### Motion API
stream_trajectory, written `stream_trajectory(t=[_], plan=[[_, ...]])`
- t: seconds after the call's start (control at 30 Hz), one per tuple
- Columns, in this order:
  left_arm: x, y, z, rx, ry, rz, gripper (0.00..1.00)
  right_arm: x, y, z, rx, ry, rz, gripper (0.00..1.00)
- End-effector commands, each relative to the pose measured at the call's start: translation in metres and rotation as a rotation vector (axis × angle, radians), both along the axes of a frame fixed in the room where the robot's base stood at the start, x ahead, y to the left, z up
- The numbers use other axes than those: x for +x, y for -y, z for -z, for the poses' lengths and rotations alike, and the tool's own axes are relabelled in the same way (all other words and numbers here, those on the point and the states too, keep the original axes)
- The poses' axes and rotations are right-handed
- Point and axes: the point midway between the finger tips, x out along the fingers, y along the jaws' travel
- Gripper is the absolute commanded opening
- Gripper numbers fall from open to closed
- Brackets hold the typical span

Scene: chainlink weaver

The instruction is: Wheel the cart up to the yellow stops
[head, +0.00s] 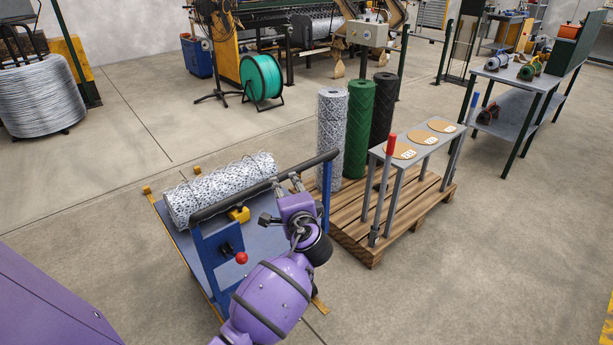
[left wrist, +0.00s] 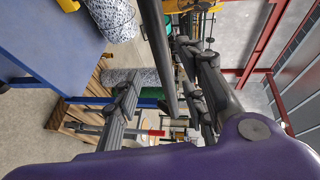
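The cart (head: 262,250) has a blue deck, blue posts and a dark push bar (head: 235,191); its deck shows in the left wrist view (left wrist: 50,45). A wire-mesh roll (head: 220,190) lies across its far end. Small yellow blocks sit on the floor near the cart's far edge, one at the left corner (head: 147,190) and one behind the roll (head: 196,169); I cannot tell whether they touch the cart. My left gripper (head: 287,188) is at the right part of the push bar. In the left wrist view the bar passes between its spread fingers (left wrist: 165,90). My right gripper is not visible.
A wooden pallet (head: 350,232) stands close to the cart's right, with upright mesh rolls (head: 358,128) and a grey stand (head: 412,142). A workbench (head: 520,80) is at the back right. The floor left of the cart (head: 80,180) is open.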

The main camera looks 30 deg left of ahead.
Motion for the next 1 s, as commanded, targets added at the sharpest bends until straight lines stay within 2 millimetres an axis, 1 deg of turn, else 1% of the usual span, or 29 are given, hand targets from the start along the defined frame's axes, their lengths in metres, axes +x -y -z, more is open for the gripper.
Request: stream_trajectory(t=[0.07,0.13,0.4,0.6,0.93,1.0], plan=[[-0.002,-0.006,0.0,0.021,-0.02,-0.019,0.38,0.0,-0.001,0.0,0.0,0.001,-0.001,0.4],[0.003,-0.01,0.0,0.024,-0.023,-0.016,0.38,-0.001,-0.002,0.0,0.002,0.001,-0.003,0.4],[0.034,-0.04,0.008,0.023,-0.023,-0.014,0.38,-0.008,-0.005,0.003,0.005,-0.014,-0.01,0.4],[0.048,-0.054,0.013,0.021,-0.023,-0.013,0.38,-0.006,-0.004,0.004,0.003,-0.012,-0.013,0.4],[0.051,-0.056,0.014,0.018,-0.021,-0.012,0.38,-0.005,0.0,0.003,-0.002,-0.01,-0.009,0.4],[0.051,-0.056,0.014,0.018,-0.021,-0.012,0.29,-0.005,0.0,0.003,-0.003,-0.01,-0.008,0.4]])
